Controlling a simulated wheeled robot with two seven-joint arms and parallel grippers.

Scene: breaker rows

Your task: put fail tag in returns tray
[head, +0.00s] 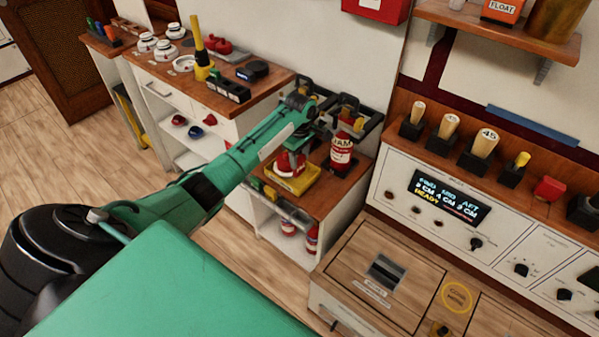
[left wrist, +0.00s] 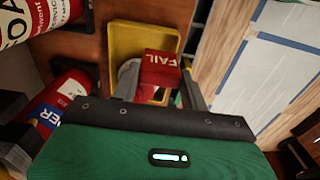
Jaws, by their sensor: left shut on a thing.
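The fail tag (left wrist: 162,68) is a red block with white FAIL lettering. It sits between the fingers of my left gripper (left wrist: 160,84), which is shut on it. In the head view the red tag (head: 290,164) shows below my left wrist, over a yellow tray (head: 298,181) on a small wooden-topped cabinet. In the left wrist view the yellow tray (left wrist: 124,38) lies behind the tag. I cannot tell whether the tag touches the tray floor. No returns label is readable. My right gripper is not in view.
A longer bench (head: 225,105) with several items adjoins on the left. A console with a display (head: 449,196) stands to the right.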

